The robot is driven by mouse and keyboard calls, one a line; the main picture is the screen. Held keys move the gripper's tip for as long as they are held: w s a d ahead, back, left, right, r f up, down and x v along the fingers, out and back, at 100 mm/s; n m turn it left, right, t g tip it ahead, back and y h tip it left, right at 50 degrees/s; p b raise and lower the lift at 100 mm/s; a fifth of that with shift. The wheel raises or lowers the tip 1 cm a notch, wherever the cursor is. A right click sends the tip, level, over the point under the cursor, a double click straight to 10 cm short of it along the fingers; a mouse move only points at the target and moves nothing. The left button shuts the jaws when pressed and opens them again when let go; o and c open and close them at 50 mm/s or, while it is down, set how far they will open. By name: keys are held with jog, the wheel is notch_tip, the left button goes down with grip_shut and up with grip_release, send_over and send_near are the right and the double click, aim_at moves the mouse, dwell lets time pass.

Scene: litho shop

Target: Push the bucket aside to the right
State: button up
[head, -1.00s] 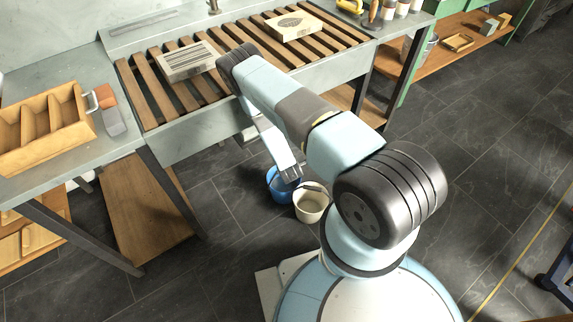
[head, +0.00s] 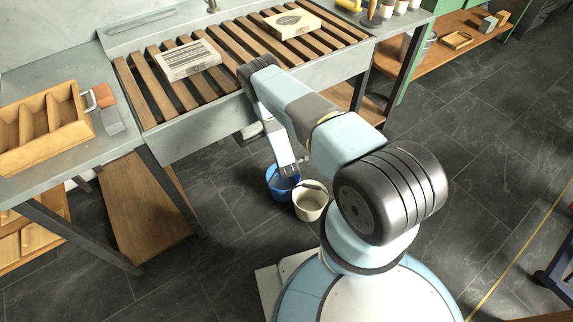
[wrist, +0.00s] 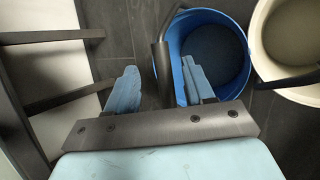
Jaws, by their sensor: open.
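A blue bucket (head: 284,190) stands on the dark floor in front of the slatted bench. A cream bucket (head: 310,206) stands close beside it, to the right and nearer to me. My gripper (head: 291,169) is at the blue bucket in the head view, pointing down. In the wrist view my gripper (wrist: 158,65) is open, with a finger on each side of a dark bar that looks like the blue bucket's handle. The right finger overlaps the left part of the blue bucket (wrist: 240,62). The cream bucket (wrist: 268,52) is partly cut off at the right. I cannot tell whether the fingers touch anything.
The slatted bench (head: 190,92) stands behind the buckets, with a wooden lower shelf (head: 148,208) at left. A dark bench leg (head: 172,190) stands left of the buckets. The tiled floor (head: 480,145) to the right is clear.

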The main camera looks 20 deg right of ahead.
jog(key=shift+x, duration=2.7)
jog(key=shift+c, duration=0.2)
grip_shut()
